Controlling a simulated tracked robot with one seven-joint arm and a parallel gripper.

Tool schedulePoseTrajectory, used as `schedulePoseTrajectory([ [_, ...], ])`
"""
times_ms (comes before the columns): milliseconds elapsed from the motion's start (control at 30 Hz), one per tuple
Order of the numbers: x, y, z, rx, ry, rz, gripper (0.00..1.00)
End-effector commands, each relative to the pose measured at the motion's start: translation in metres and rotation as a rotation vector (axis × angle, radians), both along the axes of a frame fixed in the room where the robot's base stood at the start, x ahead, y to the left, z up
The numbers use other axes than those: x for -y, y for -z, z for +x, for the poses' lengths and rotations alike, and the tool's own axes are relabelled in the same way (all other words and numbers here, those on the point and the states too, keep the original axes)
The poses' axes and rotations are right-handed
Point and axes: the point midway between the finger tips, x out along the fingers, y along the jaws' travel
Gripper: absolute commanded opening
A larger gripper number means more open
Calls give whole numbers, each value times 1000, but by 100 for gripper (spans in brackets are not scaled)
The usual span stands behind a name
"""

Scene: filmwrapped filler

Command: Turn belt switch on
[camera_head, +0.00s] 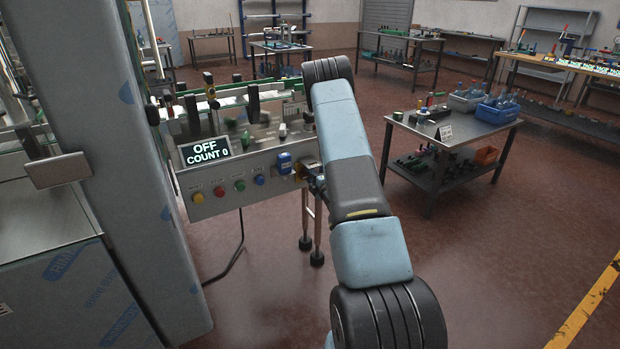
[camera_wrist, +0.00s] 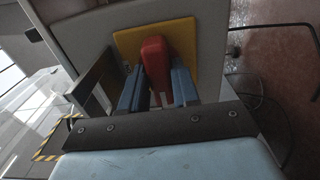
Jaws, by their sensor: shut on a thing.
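The belt switch (camera_wrist: 155,58) is a red handle on a yellow plate (camera_wrist: 184,36) in the wrist view. My gripper (camera_wrist: 158,88) has its two blue fingers on either side of the red handle and is shut on it. In the head view my gripper (camera_head: 312,172) is at the right end of the machine's front panel (camera_head: 218,192), and my arm mostly hides the switch there. The display (camera_head: 205,150) on the panel reads "OFF" and "COUNT 0".
Yellow, red, green and blue buttons (camera_head: 240,185) line the panel left of my gripper. A blue socket-like part (camera_head: 284,162) sits close beside it. A grey cabinet column (camera_head: 115,150) stands at left. A table with blue bins (camera_head: 497,110) stands at right, with open floor before it.

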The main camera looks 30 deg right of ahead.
Motion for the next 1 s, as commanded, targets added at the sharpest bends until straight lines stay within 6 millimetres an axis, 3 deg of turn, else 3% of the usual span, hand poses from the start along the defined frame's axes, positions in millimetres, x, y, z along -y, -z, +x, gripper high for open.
schedulePoseTrajectory([
  [200, -6, 2, -1, -5, -1, 2, 0],
  [567, -1, 3, -1, -11, 0, 75, 0],
  [1000, 0, 4, -2, -24, 3, 433, 0],
])
